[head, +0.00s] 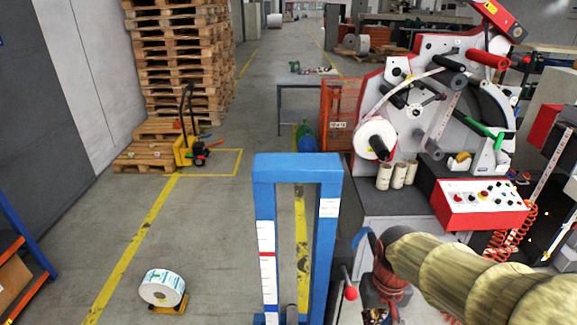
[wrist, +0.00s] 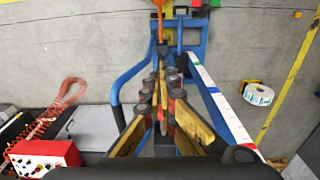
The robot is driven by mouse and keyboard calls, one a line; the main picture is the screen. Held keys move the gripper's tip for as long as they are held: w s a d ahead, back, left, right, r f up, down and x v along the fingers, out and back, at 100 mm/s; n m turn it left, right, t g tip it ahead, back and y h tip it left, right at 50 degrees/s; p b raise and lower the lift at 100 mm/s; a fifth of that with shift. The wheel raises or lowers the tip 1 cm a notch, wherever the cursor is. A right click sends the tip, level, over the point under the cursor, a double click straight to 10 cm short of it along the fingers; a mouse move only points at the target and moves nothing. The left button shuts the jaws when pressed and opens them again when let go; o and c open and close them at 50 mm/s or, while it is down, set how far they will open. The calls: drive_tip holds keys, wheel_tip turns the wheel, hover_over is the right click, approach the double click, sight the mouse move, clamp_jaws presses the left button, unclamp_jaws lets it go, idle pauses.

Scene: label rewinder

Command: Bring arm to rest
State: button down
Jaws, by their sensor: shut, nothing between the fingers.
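My gripper (wrist: 162,68) reaches forward in the wrist view, its yellow and dark fingers together and nothing held between them. It appears above the blue frame (wrist: 205,85), apart from or touching it I cannot tell. In the head view my arm (head: 455,275), in a tan ribbed cover, comes in from the lower right and extends toward the blue frame (head: 298,168). I cannot clearly make out the gripper's fingers in that view.
The label rewinder (head: 440,110) with its red control panel (head: 478,203) stands close on the right. A pallet jack (head: 187,145) and stacked pallets (head: 182,60) stand behind. Floor left of the frame is mostly clear.

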drive_tip(key=s+f+t+b, duration=0.2)
drive_tip(key=s+t+b, duration=0.2)
drive_tip(key=s+b, duration=0.5)
drive_tip(key=b, duration=0.3)
drive_tip(key=shift+s+t+b, duration=0.15)
drive_tip(key=shift+t+b, duration=0.25)
drive_tip(key=shift+f, duration=0.15)
